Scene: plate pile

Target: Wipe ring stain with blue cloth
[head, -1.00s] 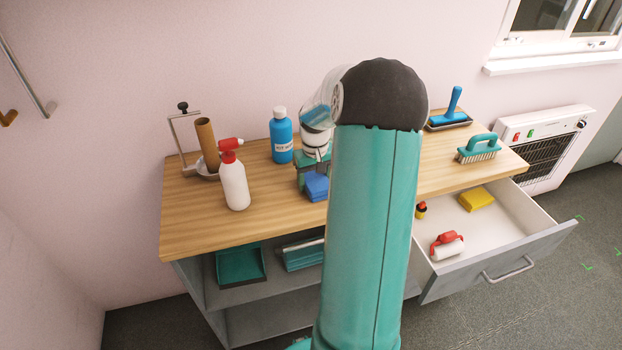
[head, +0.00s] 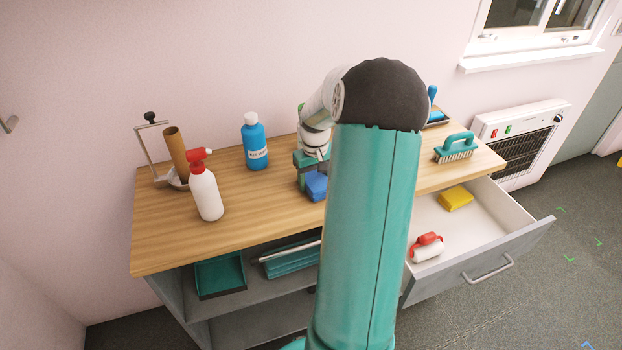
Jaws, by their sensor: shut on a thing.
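The blue cloth (head: 316,186) is a folded blue block at the middle of the wooden worktop (head: 240,220), close to its front edge. My gripper (head: 311,174) is right above it, shut on the cloth, and is partly hidden by my arm. I cannot tell whether the cloth touches the wood. No ring stain shows on the bare wood in view; part of the worktop is hidden behind my arm.
A white spray bottle (head: 206,192) with red top, a blue bottle (head: 255,145) and a paper-roll holder (head: 150,150) stand left. A teal brush (head: 455,147) lies right. An open drawer (head: 490,205) holds a yellow sponge (head: 455,197) and a red-and-white item (head: 427,247).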

